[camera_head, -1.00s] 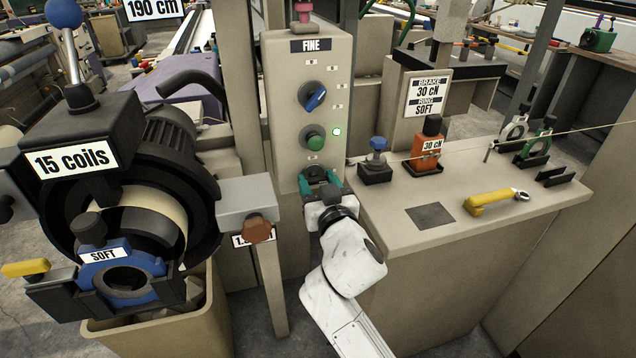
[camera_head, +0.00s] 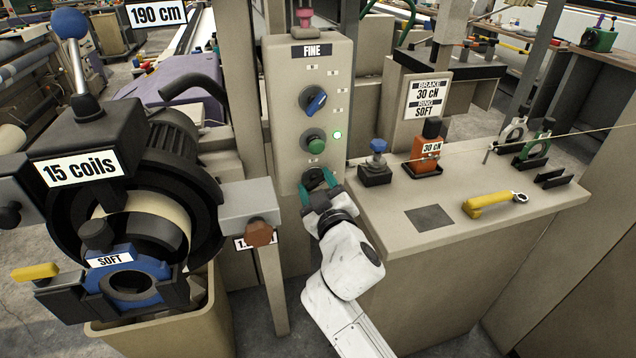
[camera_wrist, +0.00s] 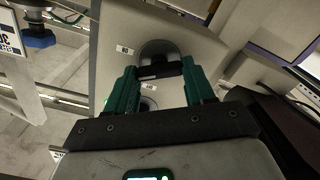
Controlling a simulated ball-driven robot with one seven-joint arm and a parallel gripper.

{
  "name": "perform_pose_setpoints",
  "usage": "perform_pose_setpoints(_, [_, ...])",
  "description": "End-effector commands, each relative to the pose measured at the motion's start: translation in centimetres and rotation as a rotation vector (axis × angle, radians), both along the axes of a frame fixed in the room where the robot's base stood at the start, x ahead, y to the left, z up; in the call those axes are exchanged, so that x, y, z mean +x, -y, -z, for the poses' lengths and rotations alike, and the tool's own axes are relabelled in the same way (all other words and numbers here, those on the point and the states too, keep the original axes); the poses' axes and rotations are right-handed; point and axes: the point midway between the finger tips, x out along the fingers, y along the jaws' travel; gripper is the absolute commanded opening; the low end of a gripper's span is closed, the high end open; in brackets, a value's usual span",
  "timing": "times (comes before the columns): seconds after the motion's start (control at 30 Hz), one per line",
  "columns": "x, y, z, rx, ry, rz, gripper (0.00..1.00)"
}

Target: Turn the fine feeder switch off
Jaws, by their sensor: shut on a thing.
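The feeder panel (camera_head: 282,115) is an upright grey box labelled FINE. It carries a blue pointer knob (camera_head: 316,102), a green round button (camera_head: 315,144) and, lowest, a black rotary switch (camera_head: 313,178). My gripper (camera_head: 318,186) has its green fingers shut on the black switch, one finger on each side. The grip looks tilted in the head view. In the wrist view, the switch's bar (camera_wrist: 160,69) lies between the fingertips of my gripper (camera_wrist: 160,75). A small green lamp (camera_head: 337,135) glows beside the button. Part of the switch is hidden by my gripper.
A counter (camera_head: 380,215) to the right holds a blue-topped knob block (camera_head: 376,170), an orange 30 cN unit (camera_head: 425,153) and a yellow tool (camera_head: 490,205). To the left, a grey bracket (camera_head: 245,203) with a brown knob stands close to my arm.

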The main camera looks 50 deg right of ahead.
Motion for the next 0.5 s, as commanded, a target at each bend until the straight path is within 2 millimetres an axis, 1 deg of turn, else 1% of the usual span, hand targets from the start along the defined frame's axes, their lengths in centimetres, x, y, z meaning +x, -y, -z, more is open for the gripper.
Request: perform_pose_setpoints(0.5, [0.12,-0.2,0.06,-0.406,-0.276,-0.003,0.23])
